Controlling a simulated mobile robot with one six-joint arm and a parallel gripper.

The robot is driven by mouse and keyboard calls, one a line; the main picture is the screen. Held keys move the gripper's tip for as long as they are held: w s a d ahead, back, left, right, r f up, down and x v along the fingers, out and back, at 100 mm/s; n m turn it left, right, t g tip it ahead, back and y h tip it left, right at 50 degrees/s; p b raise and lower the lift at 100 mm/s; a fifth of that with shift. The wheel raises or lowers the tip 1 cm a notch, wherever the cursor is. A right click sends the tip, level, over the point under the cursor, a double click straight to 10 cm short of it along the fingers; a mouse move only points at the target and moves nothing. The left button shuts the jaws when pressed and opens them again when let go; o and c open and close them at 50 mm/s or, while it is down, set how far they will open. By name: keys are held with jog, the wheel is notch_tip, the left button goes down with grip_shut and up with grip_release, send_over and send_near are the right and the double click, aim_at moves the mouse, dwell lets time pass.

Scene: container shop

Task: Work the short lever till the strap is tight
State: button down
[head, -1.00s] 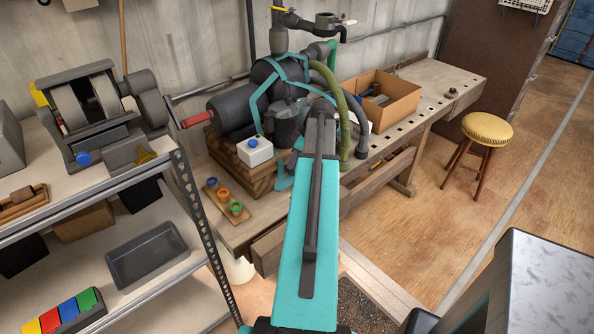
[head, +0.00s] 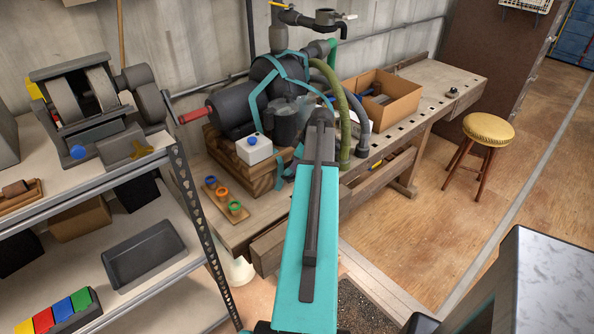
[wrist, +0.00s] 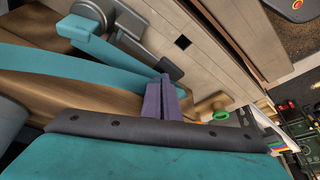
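A dark pump (head: 238,108) stands on a wooden block on the bench, with teal straps (head: 262,92) around it. In the wrist view a broad teal strap (wrist: 70,75) crosses wood. In the head view my teal arm hides the gripper and most of the lever. How tight the strap is cannot be seen.
A white box with a blue button (head: 254,148) and a board with coloured rings (head: 222,198) are left of my arm. Green and grey hoses (head: 345,120) hang to its right. A cardboard box (head: 392,105) stands behind. Metal shelving (head: 205,215) is near left.

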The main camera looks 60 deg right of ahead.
jog(key=shift+f, duration=0.55)
jog(key=shift+d+r+p, duration=0.1)
jog(key=shift+r+p, duration=0.95)
jog(key=shift+r, duration=1.6)
jog(key=shift+f, duration=0.1)
jog(key=shift+f+b, duration=1.7)
jog(key=shift+f, duration=0.9)
jog(key=shift+r+p, duration=1.35)
jog(key=shift+r, duration=1.35)
jog(key=shift+f, duration=0.1)
